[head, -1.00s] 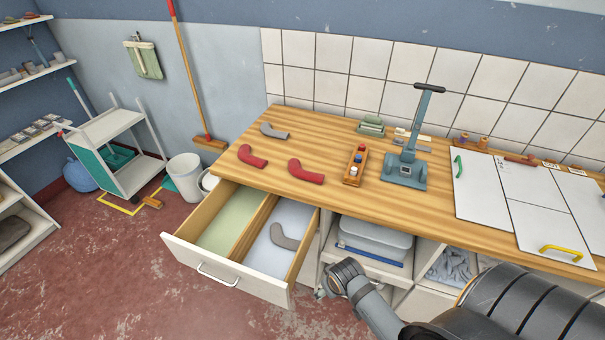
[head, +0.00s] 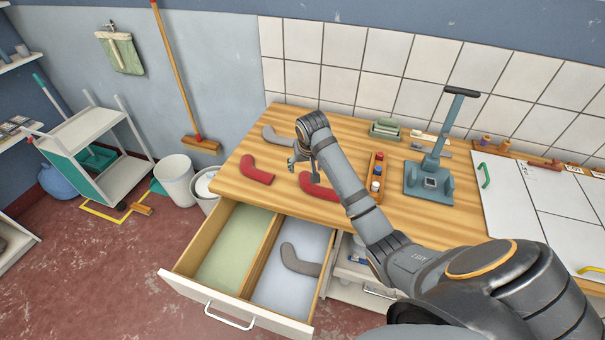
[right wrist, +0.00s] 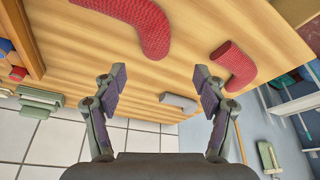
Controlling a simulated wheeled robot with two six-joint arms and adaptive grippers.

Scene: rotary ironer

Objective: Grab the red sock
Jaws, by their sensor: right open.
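Two red socks lie apart on the wooden worktop. The left red sock (head: 256,171) lies clear near the front edge, and also shows in the right wrist view (right wrist: 233,64). The right red sock (head: 318,190) is partly covered by my right gripper (head: 301,168); in the right wrist view it shows at the top (right wrist: 148,25). My right gripper is open and empty above the worktop, with its two fingers (right wrist: 158,92) spread and neither sock between them. My left gripper is not in view.
A grey sock (head: 277,136) lies behind the red ones. Another grey sock (head: 299,262) lies in the right compartment of the open drawer (head: 232,306). A narrow tray with small bottles (head: 376,180) and a blue-grey press (head: 430,180) stand to the right.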

